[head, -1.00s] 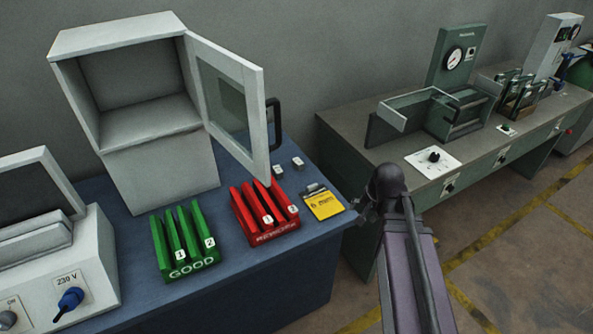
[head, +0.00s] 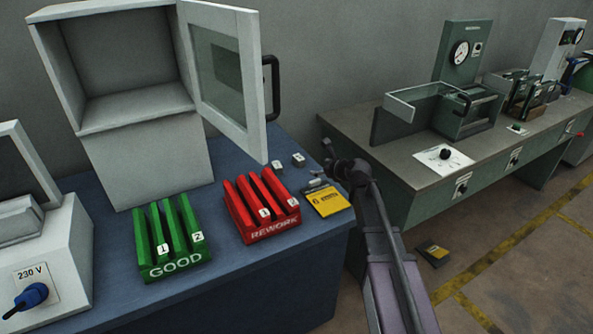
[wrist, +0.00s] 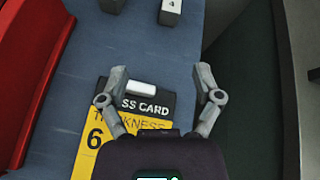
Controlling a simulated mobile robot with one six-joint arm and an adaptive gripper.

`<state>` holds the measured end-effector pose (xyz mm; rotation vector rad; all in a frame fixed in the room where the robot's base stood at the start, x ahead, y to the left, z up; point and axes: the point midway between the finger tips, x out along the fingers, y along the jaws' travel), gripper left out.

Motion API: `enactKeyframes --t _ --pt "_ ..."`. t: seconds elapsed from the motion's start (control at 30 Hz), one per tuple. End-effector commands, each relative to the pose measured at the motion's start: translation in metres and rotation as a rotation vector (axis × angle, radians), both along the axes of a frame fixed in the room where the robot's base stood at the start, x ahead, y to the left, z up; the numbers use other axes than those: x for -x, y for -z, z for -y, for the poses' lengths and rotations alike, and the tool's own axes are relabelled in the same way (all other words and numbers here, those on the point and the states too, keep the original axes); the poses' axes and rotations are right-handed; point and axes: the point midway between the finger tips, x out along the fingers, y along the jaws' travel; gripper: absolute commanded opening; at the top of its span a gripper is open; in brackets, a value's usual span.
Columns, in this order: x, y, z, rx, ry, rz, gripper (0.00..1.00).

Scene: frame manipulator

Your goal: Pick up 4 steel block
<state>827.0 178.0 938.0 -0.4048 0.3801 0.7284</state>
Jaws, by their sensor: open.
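Two small grey steel blocks stand on the blue table behind the red rack and the yellow card. In the wrist view the right block (wrist: 171,10) bears a label that looks like 4; the left block (wrist: 111,5) is cut by the top edge. In the head view they are a left block (head: 277,166) and a right block (head: 298,159), labels too small to read. My gripper (wrist: 160,74) is open and empty, its fingers apart above the thickness card (wrist: 92,143). The blocks lie ahead of the fingertips, apart from them. In the head view my gripper (head: 328,163) is right of the blocks.
A small white piece (wrist: 140,88) lies at the card's top. A red REWORK rack (head: 270,232) and green GOOD rack (head: 176,270) stand to the left. An open cabinet door (head: 224,85) overhangs behind the racks. A second card (head: 433,252) lies on the floor.

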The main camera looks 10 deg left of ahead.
Motion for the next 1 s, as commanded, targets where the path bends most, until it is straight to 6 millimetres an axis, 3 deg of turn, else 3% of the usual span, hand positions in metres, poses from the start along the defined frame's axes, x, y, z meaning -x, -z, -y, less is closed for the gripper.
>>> enactKeyframes --t 0.1,0.3,0.77,1.0 --pt "-0.016 0.007 -0.007 -0.126 0.076 -0.035 0.83" --pt "-0.025 0.005 -0.010 -0.231 0.138 -0.067 0.83" --pt "-0.028 0.006 -0.011 -0.239 0.143 -0.070 0.83" --pt "-0.045 0.016 -0.024 -0.238 0.141 -0.071 0.83"
